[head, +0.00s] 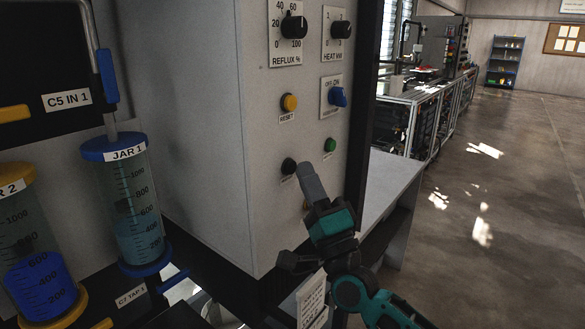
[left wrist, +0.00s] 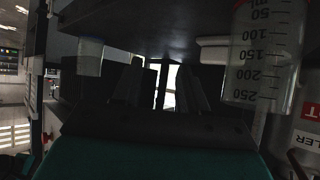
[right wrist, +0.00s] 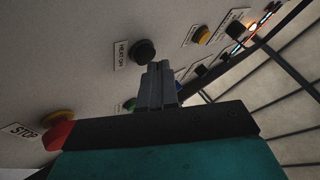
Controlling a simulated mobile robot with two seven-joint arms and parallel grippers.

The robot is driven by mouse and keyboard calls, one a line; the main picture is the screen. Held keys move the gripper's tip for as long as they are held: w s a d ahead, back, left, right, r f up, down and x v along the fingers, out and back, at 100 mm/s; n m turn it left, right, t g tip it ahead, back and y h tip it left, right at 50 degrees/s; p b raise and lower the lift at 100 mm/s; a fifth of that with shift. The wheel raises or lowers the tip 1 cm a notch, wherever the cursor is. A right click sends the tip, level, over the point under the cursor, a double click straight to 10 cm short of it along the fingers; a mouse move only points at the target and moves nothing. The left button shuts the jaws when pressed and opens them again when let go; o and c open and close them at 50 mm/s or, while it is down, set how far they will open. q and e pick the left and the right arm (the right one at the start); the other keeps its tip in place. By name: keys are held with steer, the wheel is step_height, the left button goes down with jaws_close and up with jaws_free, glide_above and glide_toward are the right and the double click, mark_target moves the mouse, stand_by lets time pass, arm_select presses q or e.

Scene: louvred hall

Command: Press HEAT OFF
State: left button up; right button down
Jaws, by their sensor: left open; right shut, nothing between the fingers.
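The black button (head: 289,166) is low on the grey panel's face, left of the green button (head: 330,145). In the right wrist view the black button (right wrist: 144,51) has a label (right wrist: 121,55) beginning with HEAT; the rest is hard to read. My right gripper (head: 306,170) is shut and empty, its tip just right of the black button in the head view. In the right wrist view its fingertips (right wrist: 157,68) overlap the button's lower edge; I cannot tell whether they touch. My left gripper (left wrist: 160,85) is open and empty, seen only in its own wrist view.
A red STOP button (right wrist: 58,134) is close beside my right gripper. JAR 1 (head: 132,205) stands left.

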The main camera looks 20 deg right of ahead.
steer(key=shift+w+a, duration=0.2)
steer(key=shift+w, duration=0.15)
stand_by(0.6)
steer(key=shift+s+d, duration=0.1)
steer(key=shift+s, duration=0.05)
steer(key=shift+s+d, duration=0.3)
steer(key=shift+s, duration=0.25)
steer(key=s+d, duration=0.1)
steer(key=s, duration=0.2)
steer(key=s+d+p, duration=0.1)
steer(key=shift+s+d, duration=0.2)
steer(key=shift+d, duration=0.1)
stand_by(0.3)
stand_by(0.6)
